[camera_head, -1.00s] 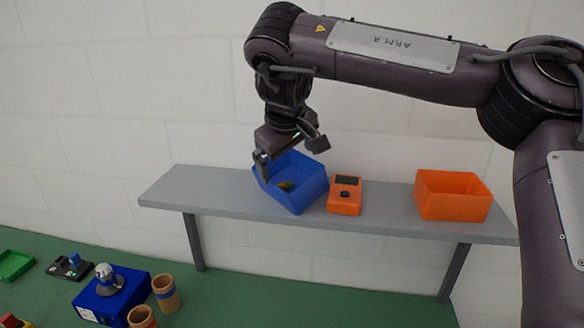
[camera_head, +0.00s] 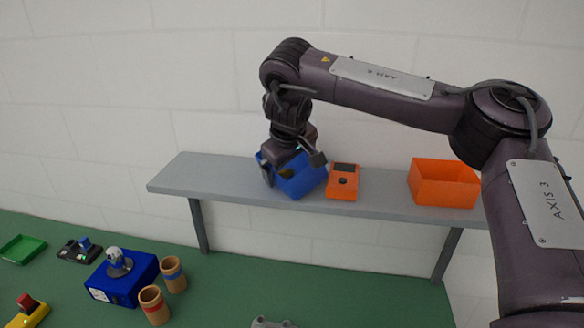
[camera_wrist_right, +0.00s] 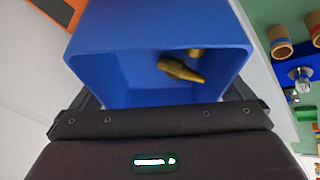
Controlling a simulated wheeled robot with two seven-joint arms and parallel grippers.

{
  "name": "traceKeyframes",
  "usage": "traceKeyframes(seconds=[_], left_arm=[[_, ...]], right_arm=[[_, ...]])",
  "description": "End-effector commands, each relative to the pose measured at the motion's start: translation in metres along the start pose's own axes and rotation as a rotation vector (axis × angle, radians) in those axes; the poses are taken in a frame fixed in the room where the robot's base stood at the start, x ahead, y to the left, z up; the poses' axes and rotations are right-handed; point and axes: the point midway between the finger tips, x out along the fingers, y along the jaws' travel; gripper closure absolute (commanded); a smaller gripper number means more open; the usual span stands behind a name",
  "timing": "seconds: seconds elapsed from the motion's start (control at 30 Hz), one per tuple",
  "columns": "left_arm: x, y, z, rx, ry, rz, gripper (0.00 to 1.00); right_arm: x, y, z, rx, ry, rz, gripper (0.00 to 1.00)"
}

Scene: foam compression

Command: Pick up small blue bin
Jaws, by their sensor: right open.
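The small blue bin (camera_head: 304,180) sits on the grey shelf (camera_head: 215,178), partly hidden behind my right gripper (camera_head: 292,172). In the right wrist view the blue bin (camera_wrist_right: 150,30) fills the middle of the picture, its open side facing the camera. A brass-coloured pointed piece (camera_wrist_right: 181,70) lies inside it. My right gripper is open, its fingers lowered at the left and right sides of the bin. Its fingertips are mostly hidden in the wrist view, so contact cannot be told. My left gripper is not in view.
An orange device (camera_head: 343,181) stands close to the right of the bin. An orange bin (camera_head: 444,183) is further right on the shelf. Below, the green table holds a blue box (camera_head: 122,283), two brown cups (camera_head: 173,274) and a green tray (camera_head: 22,249).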

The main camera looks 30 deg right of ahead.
Motion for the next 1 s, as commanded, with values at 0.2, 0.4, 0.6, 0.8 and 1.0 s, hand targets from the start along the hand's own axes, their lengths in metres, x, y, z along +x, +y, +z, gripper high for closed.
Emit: traceKeyframes(seconds=[0.2, 0.4, 0.6, 0.8, 1.0], left_arm=[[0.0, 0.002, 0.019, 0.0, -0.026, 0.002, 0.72], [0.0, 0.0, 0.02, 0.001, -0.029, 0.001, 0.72], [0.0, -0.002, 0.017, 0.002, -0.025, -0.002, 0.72], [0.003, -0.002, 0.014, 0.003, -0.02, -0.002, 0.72], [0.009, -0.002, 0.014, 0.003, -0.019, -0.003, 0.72]], right_arm=[[0.0, 0.0, 0.0, 0.0, 0.0, 0.0, 0.18], [0.0, 0.0, 0.0, 0.0, 0.0, 0.0, 0.37], [-0.002, 0.001, -0.001, -0.001, 0.0, 0.001, 0.37], [-0.016, 0.006, -0.007, -0.001, 0.004, 0.003, 0.37], [-0.062, 0.023, -0.027, 0.001, 0.01, 0.009, 0.37]])
